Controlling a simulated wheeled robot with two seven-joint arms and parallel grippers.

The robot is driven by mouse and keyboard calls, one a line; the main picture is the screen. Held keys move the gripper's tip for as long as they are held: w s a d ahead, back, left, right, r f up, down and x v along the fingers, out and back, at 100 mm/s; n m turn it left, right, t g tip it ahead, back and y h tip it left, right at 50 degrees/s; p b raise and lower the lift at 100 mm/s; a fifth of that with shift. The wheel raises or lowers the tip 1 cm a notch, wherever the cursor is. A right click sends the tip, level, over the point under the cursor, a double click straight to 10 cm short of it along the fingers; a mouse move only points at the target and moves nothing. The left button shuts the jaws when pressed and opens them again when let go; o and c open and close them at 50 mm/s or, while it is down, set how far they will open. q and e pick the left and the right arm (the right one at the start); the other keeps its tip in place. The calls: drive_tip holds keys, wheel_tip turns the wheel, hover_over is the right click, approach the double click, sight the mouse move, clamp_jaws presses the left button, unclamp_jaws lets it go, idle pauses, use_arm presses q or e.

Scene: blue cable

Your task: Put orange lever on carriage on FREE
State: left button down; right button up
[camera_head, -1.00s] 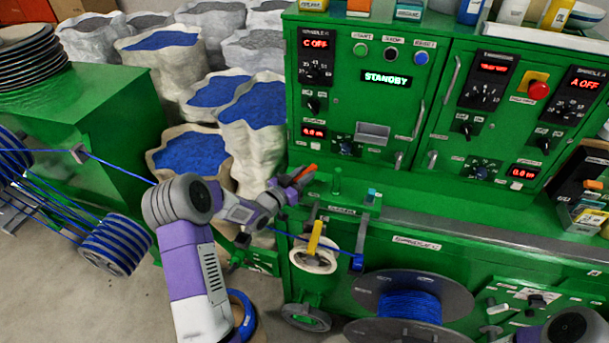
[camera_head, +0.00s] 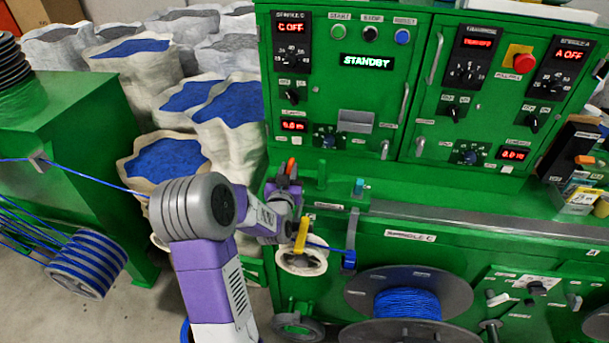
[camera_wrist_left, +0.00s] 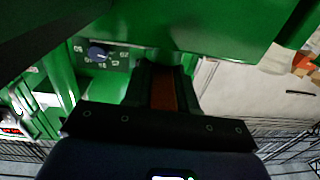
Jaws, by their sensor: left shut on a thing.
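The orange lever (camera_head: 291,165) stands about upright at the left end of the green machine's ledge, on the carriage side. Only its tip shows in the head view. My left gripper (camera_head: 287,180) is shut around it. In the left wrist view, the lever's orange-brown body (camera_wrist_left: 163,92) lies between the dark fingers (camera_wrist_left: 162,88). The carriage itself is mostly hidden behind my left arm, and I cannot read any FREE mark. My right gripper is out of view.
A yellow-armed white pulley (camera_head: 302,260) sits just below my gripper, with blue cable running right to a blue guide (camera_head: 349,259). A green post (camera_head: 322,172) stands close on the right. Sacks of blue granules (camera_head: 168,160) fill the left.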

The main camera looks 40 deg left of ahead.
sight(288, 170)
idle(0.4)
use_arm(q)
drive_tip(key=c, duration=1)
unclamp_jaws()
wheel_tip(288, 170, up, 10)
drive_tip(key=shift+r+p, duration=0.1)
drive_tip(key=shift+p, duration=0.75)
